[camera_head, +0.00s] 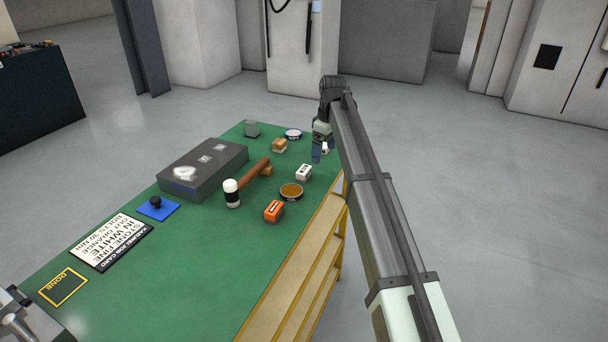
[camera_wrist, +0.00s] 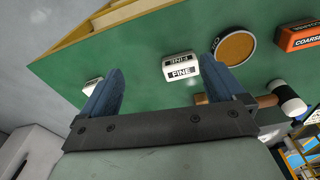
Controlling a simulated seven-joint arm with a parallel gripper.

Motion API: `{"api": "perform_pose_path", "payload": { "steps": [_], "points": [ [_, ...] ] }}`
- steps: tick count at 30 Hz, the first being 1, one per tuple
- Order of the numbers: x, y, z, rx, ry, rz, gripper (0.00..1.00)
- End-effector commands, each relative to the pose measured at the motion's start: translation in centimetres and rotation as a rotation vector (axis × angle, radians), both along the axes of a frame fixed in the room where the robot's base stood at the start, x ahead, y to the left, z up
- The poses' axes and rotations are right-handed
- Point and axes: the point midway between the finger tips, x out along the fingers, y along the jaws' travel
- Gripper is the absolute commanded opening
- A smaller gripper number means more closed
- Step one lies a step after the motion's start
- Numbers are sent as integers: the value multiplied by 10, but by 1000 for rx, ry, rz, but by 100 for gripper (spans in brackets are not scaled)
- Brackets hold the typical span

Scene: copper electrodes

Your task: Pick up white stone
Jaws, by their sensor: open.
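A white stone (camera_head: 304,172) with a black band lies on the green bench near its right edge. In the wrist view the same white block (camera_wrist: 182,68) reads FINE and shows between my finger tips, nearer the right finger. My gripper (camera_head: 319,152) is open and empty at the bench's far right edge, beyond the FINE block and apart from it. A second small white piece (camera_wrist: 92,84) shows beside the left finger in the wrist view, partly hidden by it. Its label cannot be read.
A round brown tin (camera_head: 291,191) and an orange COARSE block (camera_head: 273,211) lie on the near side of the FINE block. A mallet (camera_head: 232,192), a tan block (camera_head: 279,145) and a dark grey slab (camera_head: 203,168) are to the left. The green bench (camera_head: 190,260) is clear in front.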

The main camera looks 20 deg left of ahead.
Motion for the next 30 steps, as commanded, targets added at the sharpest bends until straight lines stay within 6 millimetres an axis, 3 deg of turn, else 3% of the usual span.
{"api": "perform_pose_path", "payload": {
  "steps": [1,4,10,14,24,30],
  "points": [
    [-4,17,18,8,1,41,96],
    [-15,34,38,16,7,98,96],
    [-24,46,47,20,14,139,96],
    [-24,47,35,21,13,139,96],
    [-24,53,-20,19,14,137,96],
    [-23,55,-36,20,13,137,96]
  ]
}}
